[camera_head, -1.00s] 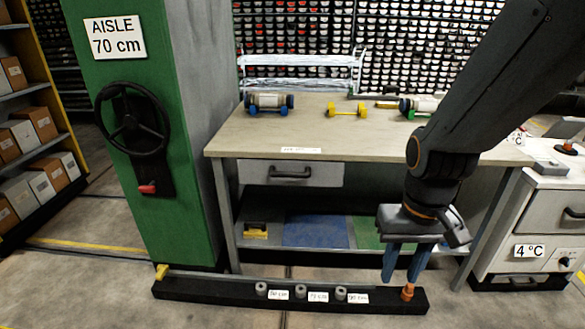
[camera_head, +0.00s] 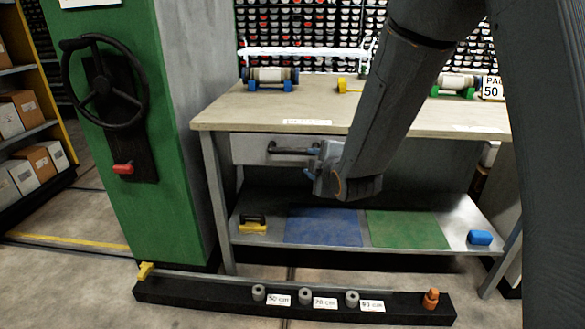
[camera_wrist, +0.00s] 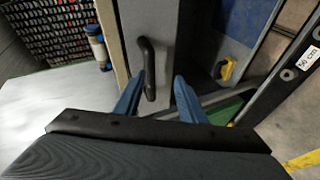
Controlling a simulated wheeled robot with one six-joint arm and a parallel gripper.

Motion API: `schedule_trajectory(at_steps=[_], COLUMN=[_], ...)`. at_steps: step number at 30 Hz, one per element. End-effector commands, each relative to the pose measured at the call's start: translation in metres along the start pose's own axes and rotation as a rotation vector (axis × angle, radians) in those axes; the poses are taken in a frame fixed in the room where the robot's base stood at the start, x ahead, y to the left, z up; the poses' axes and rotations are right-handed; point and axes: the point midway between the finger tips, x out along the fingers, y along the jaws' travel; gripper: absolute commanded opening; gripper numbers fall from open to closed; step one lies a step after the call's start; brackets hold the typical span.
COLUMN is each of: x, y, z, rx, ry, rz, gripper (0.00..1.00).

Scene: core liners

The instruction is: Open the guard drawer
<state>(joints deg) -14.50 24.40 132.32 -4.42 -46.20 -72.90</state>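The grey drawer (camera_head: 247,150) under the workbench top appears shut, with a dark bar handle (camera_head: 292,151) on its front. My gripper (camera_head: 312,161) is at the right end of this handle, its blue fingers partly hidden by the wrist. In the wrist view my gripper (camera_wrist: 160,80) is open, with its two blue fingers apart. The handle (camera_wrist: 147,65) lies ahead there, and its near end appears between the fingers, close to the left one. I cannot tell whether a finger touches it. No label naming the drawer is readable.
The workbench (camera_head: 225,112) carries core pieces on coloured cradles. Its lower shelf (camera_head: 265,243) holds a yellow-black item (camera_head: 253,223), mats and a blue block (camera_head: 480,238). A green column with a handwheel (camera_head: 105,82) stands left. A low black rail (camera_head: 210,292) crosses the floor.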

Motion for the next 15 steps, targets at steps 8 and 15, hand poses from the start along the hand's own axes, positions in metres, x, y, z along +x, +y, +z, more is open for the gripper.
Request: schedule_trajectory(at_steps=[8,15], x=[0.032,0.059], y=[0.003,0.009], z=[-0.027,-0.031], rx=[-0.199,-0.206], ry=[0.080,0.082], rz=[0.162,0.170], gripper=[0.37,0.37])
